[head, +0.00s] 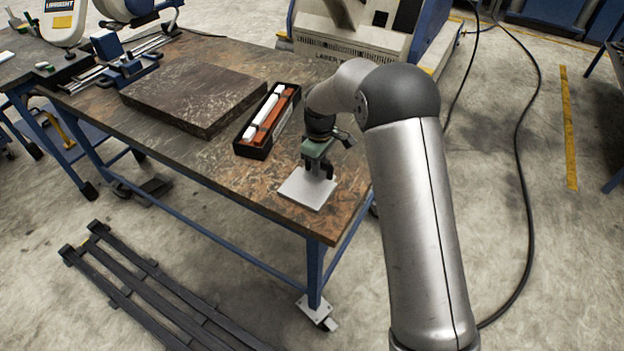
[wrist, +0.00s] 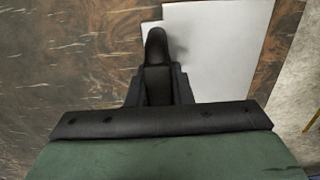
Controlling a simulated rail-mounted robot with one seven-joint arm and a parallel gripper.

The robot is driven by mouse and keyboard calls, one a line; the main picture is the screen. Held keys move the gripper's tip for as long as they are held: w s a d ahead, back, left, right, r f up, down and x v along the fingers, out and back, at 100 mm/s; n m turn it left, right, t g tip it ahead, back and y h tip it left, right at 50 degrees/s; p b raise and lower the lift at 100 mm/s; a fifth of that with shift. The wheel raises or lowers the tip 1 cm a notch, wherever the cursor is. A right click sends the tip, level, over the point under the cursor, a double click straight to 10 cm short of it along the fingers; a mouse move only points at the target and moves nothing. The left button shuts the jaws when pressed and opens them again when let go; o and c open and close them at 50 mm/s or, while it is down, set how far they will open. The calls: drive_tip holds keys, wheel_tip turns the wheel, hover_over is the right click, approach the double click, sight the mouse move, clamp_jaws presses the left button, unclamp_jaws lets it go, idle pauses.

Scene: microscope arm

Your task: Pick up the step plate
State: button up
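The step plate (head: 306,190) is a flat, light grey piece lying on the near right corner of the brown workbench. In the wrist view, the plate (wrist: 225,45) shows as a pale area with a stepped outline. My gripper (head: 318,168) points down over the plate's far part, with its two dark fingers apart. A grey patch shows between the fingers; I cannot tell whether it is a raised part of the plate. In the wrist view, one dark finger of my gripper (wrist: 156,45) overlaps the plate's left edge. Contact with the plate cannot be made out.
A black open box (head: 255,143) with white and orange-red bars lies left of my gripper. A dark stone slab (head: 195,92) is farther left, with a blue-based fixture (head: 120,62) behind it. The workbench's edge (head: 270,226) is close to the plate.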

clamp_jaws()
drive_tip(key=shift+r, duration=0.1)
drive_tip(key=shift+r, duration=0.1)
